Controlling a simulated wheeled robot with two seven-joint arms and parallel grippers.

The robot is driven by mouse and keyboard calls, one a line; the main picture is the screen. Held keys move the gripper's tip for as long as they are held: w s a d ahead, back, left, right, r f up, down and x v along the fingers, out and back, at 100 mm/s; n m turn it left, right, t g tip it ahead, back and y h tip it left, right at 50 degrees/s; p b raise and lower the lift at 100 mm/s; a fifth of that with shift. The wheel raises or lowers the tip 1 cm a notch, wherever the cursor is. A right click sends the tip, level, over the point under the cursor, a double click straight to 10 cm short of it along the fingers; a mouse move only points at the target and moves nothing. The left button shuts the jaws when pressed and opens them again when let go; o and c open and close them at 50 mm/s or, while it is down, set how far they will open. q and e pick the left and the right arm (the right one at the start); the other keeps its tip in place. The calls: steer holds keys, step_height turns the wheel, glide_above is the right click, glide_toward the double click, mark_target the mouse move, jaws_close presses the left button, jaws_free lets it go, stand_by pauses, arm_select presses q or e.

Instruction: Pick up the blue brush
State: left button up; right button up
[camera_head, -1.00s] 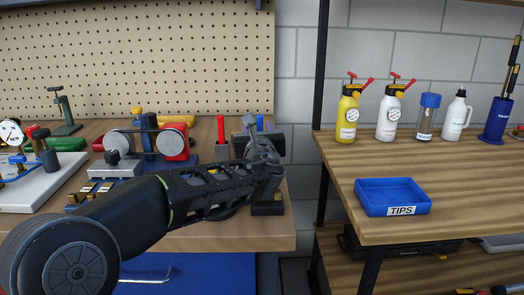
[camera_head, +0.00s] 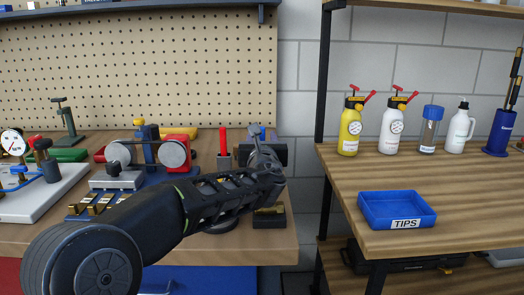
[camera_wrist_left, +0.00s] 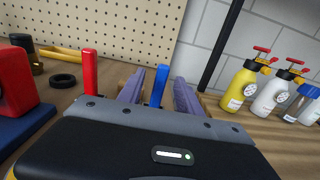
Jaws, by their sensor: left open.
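The blue brush shows as an upright blue handle (camera_wrist_left: 158,86) in the left wrist view, between the two grey-purple fingers of my left gripper (camera_wrist_left: 158,90). The fingers are apart, with visible gaps beside the handle. In the head view only a bit of the blue brush (camera_head: 263,133) shows behind my left gripper (camera_head: 257,136), at the workbench's right end. Its lower part is hidden by the gripper. A similar red handle (camera_head: 223,142) stands to its left and also shows in the left wrist view (camera_wrist_left: 90,73). My right gripper is not in view.
Clamps and a roller device (camera_head: 150,155) crowd the workbench to the left. A pegboard (camera_head: 140,70) stands behind. To the right, across a gap, a wooden shelf (camera_head: 342,170) holds bottles (camera_head: 349,130) and a blue TIPS tray (camera_head: 398,209). A black shelf post (camera_head: 324,90) stands between.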

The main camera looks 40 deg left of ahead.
arm_select(q)
steer(key=x, duration=0.5)
steer(key=shift+w+f, duration=0.1)
steer(key=shift+f, duration=0.05)
stand_by(0.4)
jaws_close()
stand_by(0.5)
